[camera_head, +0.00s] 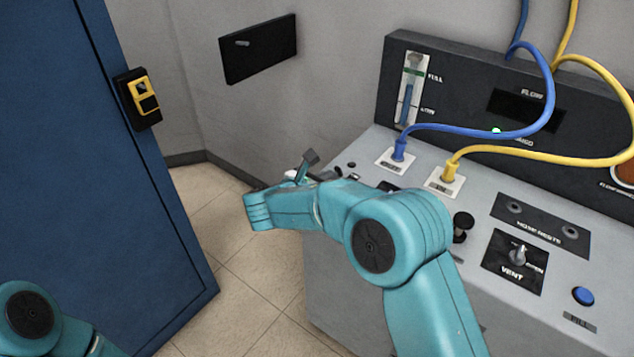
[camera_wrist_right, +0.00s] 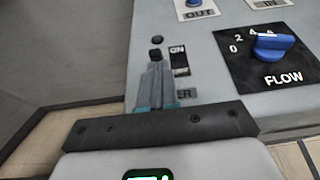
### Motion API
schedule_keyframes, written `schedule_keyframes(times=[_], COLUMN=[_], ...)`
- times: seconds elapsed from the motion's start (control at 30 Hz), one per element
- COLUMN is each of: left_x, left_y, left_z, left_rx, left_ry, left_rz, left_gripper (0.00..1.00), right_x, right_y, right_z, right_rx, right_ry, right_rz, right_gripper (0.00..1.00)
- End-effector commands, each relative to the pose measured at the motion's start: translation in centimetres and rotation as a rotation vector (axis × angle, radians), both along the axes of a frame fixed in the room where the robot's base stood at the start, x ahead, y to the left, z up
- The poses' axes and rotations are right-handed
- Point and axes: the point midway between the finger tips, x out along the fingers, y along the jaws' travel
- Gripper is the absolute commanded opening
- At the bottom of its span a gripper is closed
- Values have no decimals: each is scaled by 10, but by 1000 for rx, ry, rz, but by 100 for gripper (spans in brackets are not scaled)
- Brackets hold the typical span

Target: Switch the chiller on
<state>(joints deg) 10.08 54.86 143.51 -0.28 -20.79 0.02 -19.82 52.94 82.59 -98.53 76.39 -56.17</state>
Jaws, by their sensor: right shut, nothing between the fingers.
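The chiller (camera_head: 345,290) is a grey cabinet with a sloped top and a dark back panel. In the right wrist view, a dark switch plate (camera_wrist_right: 180,58) marked ON sits on its top near the left edge, above a partly covered label ending in "ER". My right gripper (camera_wrist_right: 154,70) is shut and empty, its fingertips just left of that plate; I cannot tell whether they touch anything. In the head view my right gripper (camera_head: 312,160) is at the chiller's left edge, and my arm hides the switch. My left arm shows at the lower left, its gripper out of view.
Blue (camera_head: 398,150) and yellow (camera_head: 448,172) hose plugs stand on the chiller top. A blue FLOW knob (camera_wrist_right: 272,46) is right of the gripper. A VENT knob (camera_head: 518,254) and blue FILL button (camera_head: 583,296) are farther right. A blue cabinet (camera_head: 90,180) stands left, with open floor between.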

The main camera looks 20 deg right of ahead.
Motion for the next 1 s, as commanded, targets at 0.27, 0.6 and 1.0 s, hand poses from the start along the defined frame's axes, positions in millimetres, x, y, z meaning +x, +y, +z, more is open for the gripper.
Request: schedule_keyframes(times=[0.27,0.6,1.0], left_x=[0,0,0], left_y=[0,0,0], left_z=[0,6,24], left_rx=[0,0,0], left_ry=[0,0,0], left_rz=[0,0,0], left_gripper=[39,39,39], right_x=[6,6,7], right_y=[-7,-7,-10], right_z=[-4,0,3], right_rx=[0,10,65], right_ry=[0,8,53], right_rz=[1,0,-1], right_gripper=[0,0,0])
